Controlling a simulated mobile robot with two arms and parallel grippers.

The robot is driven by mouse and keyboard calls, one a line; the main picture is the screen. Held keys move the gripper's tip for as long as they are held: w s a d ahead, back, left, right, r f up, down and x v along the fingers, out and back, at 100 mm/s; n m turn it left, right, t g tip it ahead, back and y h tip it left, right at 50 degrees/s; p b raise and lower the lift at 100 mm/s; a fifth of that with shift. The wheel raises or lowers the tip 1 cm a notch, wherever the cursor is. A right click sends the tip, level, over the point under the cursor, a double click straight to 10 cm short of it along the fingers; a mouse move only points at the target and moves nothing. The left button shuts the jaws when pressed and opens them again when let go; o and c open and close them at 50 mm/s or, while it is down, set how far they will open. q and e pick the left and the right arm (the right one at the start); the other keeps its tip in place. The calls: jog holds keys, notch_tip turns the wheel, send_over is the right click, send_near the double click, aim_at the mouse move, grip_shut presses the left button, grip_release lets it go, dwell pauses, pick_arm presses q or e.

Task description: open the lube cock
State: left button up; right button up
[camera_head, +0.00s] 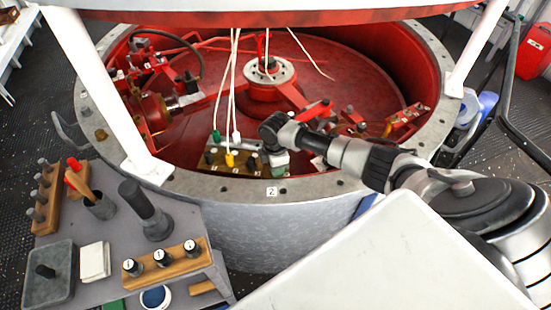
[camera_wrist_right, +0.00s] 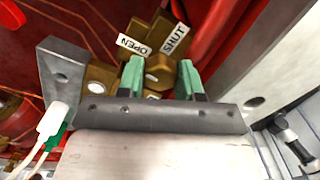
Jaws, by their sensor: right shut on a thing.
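The lube cock (camera_wrist_right: 157,72) is a brass fitting in the right wrist view, beside two white labels, OPEN (camera_wrist_right: 133,44) on the left and SHUT (camera_wrist_right: 174,38) on the right. My right gripper (camera_wrist_right: 161,82) has its two green-tipped fingers on either side of the brass part and is shut on it. In the head view my right gripper (camera_head: 277,160) reaches down inside the red drum by its near rim. The gripper hides most of the cock there. I cannot tell which label the cock points to. My left gripper is not in view.
A brass block (camera_head: 232,161) with green, yellow and white plugs on white cords stands just left of the gripper. The grey drum rim (camera_head: 230,187) curves close by. A side bench (camera_head: 110,250) with tools and numbered knobs stands at the left.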

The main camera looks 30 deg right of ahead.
jog(key=shift+w+r+n, duration=0.1)
jog(key=shift+n, duration=0.3)
jog(key=o, duration=0.6)
jog(key=shift+o, duration=0.2)
notch_tip(320, 180, up, 11)
jog(key=b, duration=0.1)
dwell(0.5)
